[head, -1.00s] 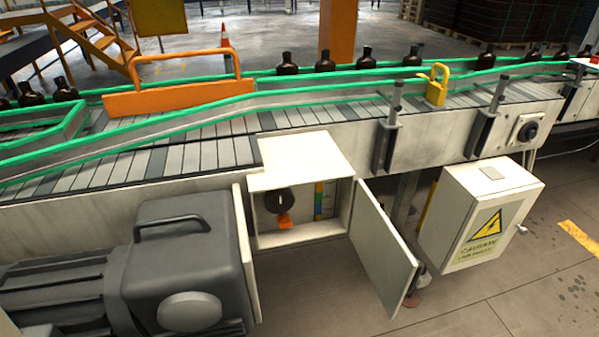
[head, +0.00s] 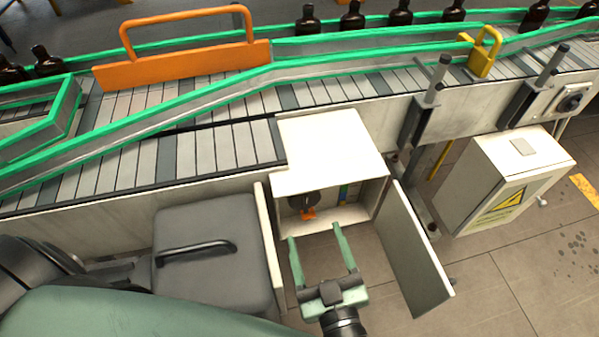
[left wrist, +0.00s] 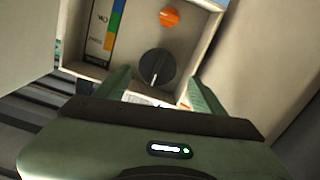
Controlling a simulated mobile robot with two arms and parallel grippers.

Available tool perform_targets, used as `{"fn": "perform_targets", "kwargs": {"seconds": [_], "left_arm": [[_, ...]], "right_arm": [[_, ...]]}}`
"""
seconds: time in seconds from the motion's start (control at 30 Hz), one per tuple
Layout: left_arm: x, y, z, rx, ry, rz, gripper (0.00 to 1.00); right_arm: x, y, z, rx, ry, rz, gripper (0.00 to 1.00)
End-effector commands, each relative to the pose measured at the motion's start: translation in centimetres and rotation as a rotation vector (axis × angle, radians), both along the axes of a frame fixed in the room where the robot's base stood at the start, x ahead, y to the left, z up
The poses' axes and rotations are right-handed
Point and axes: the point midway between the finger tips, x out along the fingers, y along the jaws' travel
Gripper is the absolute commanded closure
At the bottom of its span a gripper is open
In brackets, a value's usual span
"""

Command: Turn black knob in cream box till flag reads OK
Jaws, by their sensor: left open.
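The cream box (head: 331,146) hangs at the conveyor's side with its door (head: 412,245) swung open to the right. I cannot read any word on the flag. My left gripper (head: 317,234) is open and empty in front of the box mouth. In the wrist view its fingers (left wrist: 158,76) flank the knob's line, apparently short of it. My right gripper is out of view.
The open door bounds the right side. A cream caution cabinet (head: 510,180) is farther right.

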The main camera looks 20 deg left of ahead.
Motion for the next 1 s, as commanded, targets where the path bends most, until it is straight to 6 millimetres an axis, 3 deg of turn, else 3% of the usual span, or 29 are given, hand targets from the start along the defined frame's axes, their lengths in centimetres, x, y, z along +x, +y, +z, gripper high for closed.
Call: {"fn": "perform_targets", "kwargs": {"seconds": [0.17,0.6,0.97,1.0], "left_arm": [[0.4,0.3,1.3,-0.015,-0.041,0.002,0.31],[5.6,3.8,1.2,-0.011,-0.036,0.002,0.31],[6.2,4.2,0.9,-0.012,-0.034,0.002,0.31],[6.2,4.2,0.9,-0.012,-0.034,0.002,0.39]], "right_arm": [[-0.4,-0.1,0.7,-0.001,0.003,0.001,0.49],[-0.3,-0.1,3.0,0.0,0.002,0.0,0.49],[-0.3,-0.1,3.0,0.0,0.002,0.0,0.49],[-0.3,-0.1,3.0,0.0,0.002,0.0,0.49]]}}
